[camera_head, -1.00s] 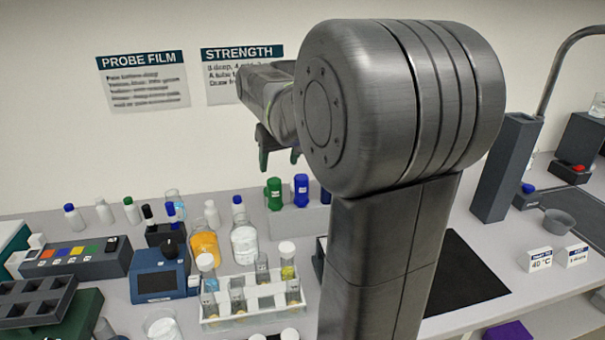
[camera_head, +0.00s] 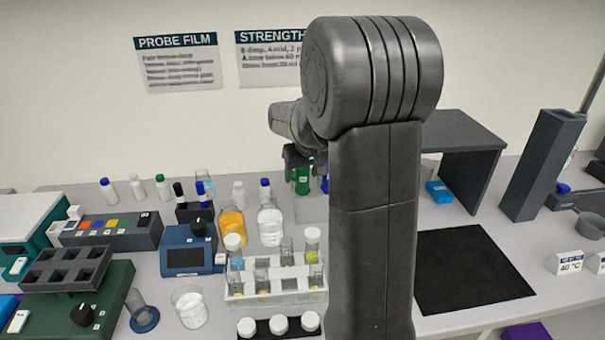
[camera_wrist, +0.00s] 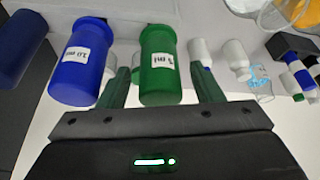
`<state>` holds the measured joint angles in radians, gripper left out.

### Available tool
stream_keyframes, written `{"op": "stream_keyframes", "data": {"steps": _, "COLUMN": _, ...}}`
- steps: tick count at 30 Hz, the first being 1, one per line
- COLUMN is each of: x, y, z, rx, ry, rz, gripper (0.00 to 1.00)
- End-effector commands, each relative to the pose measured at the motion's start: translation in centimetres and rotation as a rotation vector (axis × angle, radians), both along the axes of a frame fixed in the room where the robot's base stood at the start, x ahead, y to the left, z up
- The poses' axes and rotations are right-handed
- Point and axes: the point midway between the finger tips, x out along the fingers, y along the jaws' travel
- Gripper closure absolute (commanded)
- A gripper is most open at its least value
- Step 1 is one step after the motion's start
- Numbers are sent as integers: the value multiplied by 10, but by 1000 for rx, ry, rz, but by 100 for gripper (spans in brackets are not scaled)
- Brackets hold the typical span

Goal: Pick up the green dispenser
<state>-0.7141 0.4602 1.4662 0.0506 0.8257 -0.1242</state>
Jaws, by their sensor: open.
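The green dispenser (camera_wrist: 161,78), with a white label that seems to read 5 ml, stands in the middle of the wrist view. In the head view the green dispenser (camera_head: 303,182) shows just below my gripper (camera_head: 304,162), partly covered by it. In the wrist view my gripper (camera_wrist: 163,92) is open, with one green finger on each side of the green dispenser. A gap shows between the dispenser and the right finger; the left finger's tip lies close beside it. I cannot tell how deep the dispenser sits between the fingers.
A blue dispenser (camera_wrist: 77,72) labelled 10 ml stands close left of the green one, just outside the left finger. A dark blue one (camera_wrist: 20,48) is farther left. White bottles (camera_wrist: 236,58) stand to the right. A vial rack (camera_head: 275,285) and flasks (camera_head: 232,224) stand nearer.

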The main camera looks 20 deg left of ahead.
Motion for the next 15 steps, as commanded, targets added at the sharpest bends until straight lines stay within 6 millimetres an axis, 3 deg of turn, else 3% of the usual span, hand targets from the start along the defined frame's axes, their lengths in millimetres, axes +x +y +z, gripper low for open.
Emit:
{"op": "stream_keyframes", "data": {"steps": 3, "x": 3, "y": 3, "z": -10, "rx": -1, "ry": 1, "rz": 0, "gripper": 40}}
{"op": "stream_keyframes", "data": {"steps": 11, "x": 4, "y": 4, "z": -13, "rx": 1, "ry": -1, "rz": 0, "gripper": 40}}
{"op": "stream_keyframes", "data": {"steps": 15, "x": 4, "y": 4, "z": -13, "rx": 1, "ry": -1, "rz": 0, "gripper": 66}}
